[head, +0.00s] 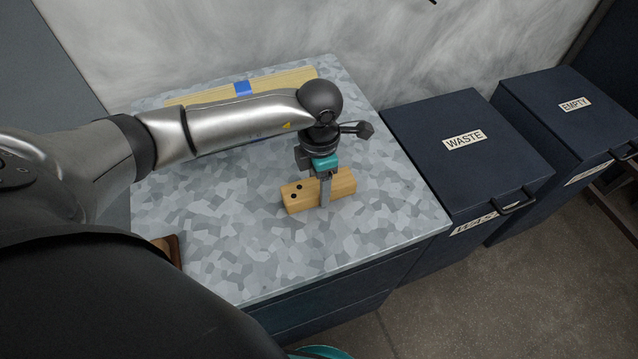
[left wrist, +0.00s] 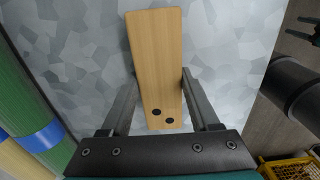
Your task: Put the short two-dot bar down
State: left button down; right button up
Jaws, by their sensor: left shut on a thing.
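The short two-dot bar (head: 342,183) is a light wooden block with two dark dots near its left end. It lies level at the grey mottled worktop (head: 240,235); I cannot tell whether it touches the surface or is just above it. My left gripper (head: 325,193) points down from above and is shut on the bar around its middle. In the left wrist view the bar (left wrist: 157,60) runs lengthwise between the two fingers, with its dotted end nearest the gripper body. I do not make out my right gripper.
A long pale wooden strip with a blue band (head: 243,88) lies along the back of the worktop, partly behind my arm. A brown object (head: 170,247) is at the left front. A dark WASTE bin (head: 480,160) and an EMPTY bin (head: 575,125) stand at right. The worktop around the bar is clear.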

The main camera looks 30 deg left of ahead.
pick_arm(q)
jog(key=shift+f, duration=0.1)
jog(key=shift+f, duration=0.15)
jog(key=shift+c, duration=0.6)
grip_release()
notch_tip(320, 180, up, 12)
jog(key=p, duration=0.1)
jog(key=shift+r, duration=0.2)
